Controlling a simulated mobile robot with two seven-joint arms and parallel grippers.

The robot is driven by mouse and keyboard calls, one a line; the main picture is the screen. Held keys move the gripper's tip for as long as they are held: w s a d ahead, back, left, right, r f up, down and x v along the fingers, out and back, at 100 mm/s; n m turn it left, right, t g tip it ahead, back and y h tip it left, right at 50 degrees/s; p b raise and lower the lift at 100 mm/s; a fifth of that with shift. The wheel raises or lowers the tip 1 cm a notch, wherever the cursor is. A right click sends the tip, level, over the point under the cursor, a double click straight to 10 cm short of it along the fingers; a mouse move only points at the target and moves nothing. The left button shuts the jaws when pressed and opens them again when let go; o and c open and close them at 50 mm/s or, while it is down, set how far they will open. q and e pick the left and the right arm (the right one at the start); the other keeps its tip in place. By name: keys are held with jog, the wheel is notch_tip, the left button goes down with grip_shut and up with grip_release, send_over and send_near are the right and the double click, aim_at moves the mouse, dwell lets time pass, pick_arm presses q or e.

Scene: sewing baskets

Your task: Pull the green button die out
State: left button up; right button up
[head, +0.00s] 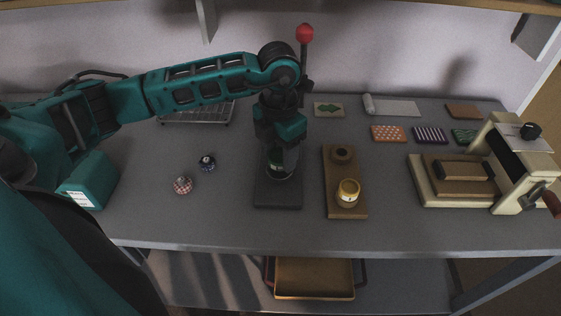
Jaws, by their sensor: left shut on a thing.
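My left gripper (277,150) points down over the dark base plate (278,198) of the button press. The press lever has a red ball knob (304,33) and rises behind my wrist. The gripper is shut on a dark green piece (276,168), which looks like the green button die. It sits low at the press, and my fingers and the shadow hide much of it. I cannot tell whether it is still seated. A wooden block (333,210) to the right holds a yellow die (348,190) at the front and a dark round socket or die (343,152) behind. My right gripper is not in view.
Two patterned round pincushion-like things (183,185) lie to the left. A wire rack (200,115) stands behind them. Patterned fabric pieces (430,134) lie at the back right. A cream crank machine (505,165) stands at the right. A yellow tray (314,278) is on the lower shelf.

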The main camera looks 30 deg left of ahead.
pick_arm(q)
jog(key=shift+s+r, duration=0.15)
jog(key=shift+r, duration=0.2)
jog(key=shift+f, duration=0.25)
jog(key=shift+r, duration=0.15)
jog(key=shift+r+p, duration=0.25)
jog(key=shift+p, duration=0.1)
jog(key=shift+r+p, duration=1.1)
jog(key=shift+r, duration=0.5)
